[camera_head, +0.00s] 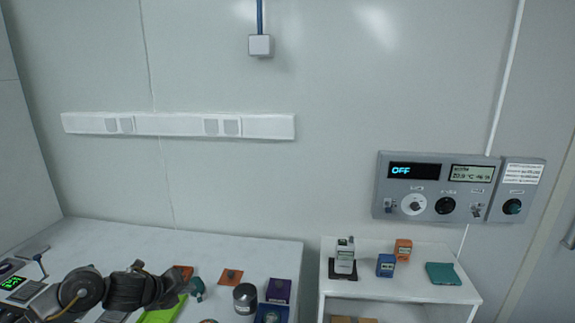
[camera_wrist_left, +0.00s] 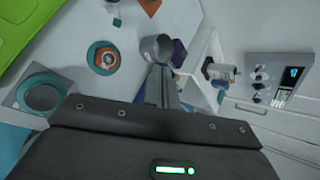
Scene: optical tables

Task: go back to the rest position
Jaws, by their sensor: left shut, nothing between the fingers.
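My left gripper (camera_head: 170,287) shows at the lower left of the head view, at the end of my dark arm over the white table (camera_head: 130,240). In the left wrist view its fingers (camera_wrist_left: 161,78) are together with nothing held. A grey metal cylinder (camera_head: 245,298) stands on the table to the right of the gripper; in the wrist view this cylinder (camera_wrist_left: 157,47) appears just beyond the fingertips. Whether the two touch cannot be told. My right gripper is not in view.
Purple (camera_head: 278,290) and blue (camera_head: 270,314) blocks, an orange plate (camera_head: 231,276) and a green panel (camera_head: 160,314) lie near the gripper. A white shelf (camera_head: 400,286) at right bears small devices. A control box (camera_head: 455,188) reading OFF hangs on the wall.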

